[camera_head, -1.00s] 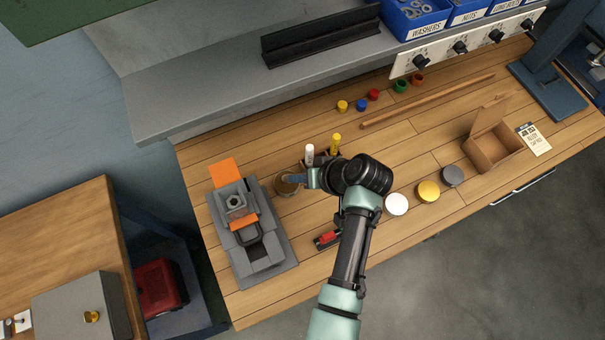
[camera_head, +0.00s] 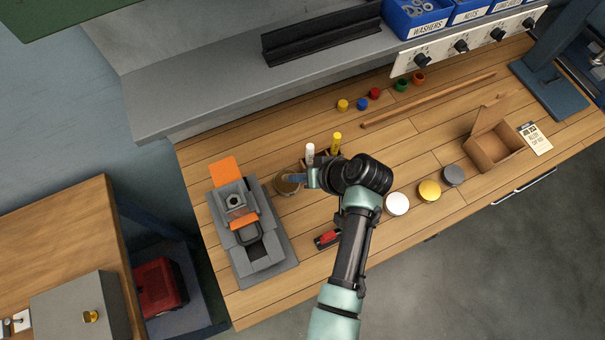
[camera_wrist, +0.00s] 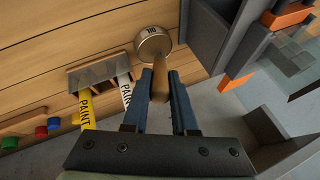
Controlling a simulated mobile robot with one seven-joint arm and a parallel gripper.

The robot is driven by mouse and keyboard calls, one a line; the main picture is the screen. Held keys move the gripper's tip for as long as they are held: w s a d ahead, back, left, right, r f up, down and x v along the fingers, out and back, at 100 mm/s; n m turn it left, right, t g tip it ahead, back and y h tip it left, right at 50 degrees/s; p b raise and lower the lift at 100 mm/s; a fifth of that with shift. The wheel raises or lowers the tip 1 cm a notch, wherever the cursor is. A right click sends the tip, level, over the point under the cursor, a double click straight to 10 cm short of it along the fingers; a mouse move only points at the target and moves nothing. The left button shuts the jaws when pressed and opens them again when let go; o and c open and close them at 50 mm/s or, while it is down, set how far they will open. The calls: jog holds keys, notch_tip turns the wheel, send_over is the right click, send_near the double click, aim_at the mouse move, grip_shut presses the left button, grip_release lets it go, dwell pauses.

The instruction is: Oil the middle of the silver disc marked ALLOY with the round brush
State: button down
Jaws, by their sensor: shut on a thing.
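My gripper (camera_wrist: 161,88) is shut on a tan handle (camera_wrist: 160,82), apparently the round brush's. The handle's far end overlaps a round tin marked OIL (camera_wrist: 152,42); the brush head is hidden, and I cannot tell if it is inside the tin. In the head view my gripper (camera_head: 296,178) is right at the tin (camera_head: 284,188), left of the paint markers. A grey disc (camera_head: 453,175) lies far to the right beside a yellow disc (camera_head: 429,191) and a white disc (camera_head: 397,204). No marking on the discs is legible.
A white marker (camera_head: 310,152) and yellow marker (camera_head: 336,143) stand in a holder beside my gripper. A grey vise (camera_head: 262,245) is at left. A red-and-black tool (camera_head: 327,239) lies in front. A wooden rod (camera_head: 428,101) and open box (camera_head: 492,148) are to the right.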

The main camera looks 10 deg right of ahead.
jog(key=shift+s+f+b, duration=0.1)
jog(key=shift+f+b, duration=0.35)
jog(key=shift+f, duration=0.25)
dwell(1.2)
notch_tip(320, 180, up, 7)
jog(key=p, duration=0.6)
jog(key=shift+r+p, duration=0.15)
jog(key=shift+p, duration=0.15)
dwell(0.7)
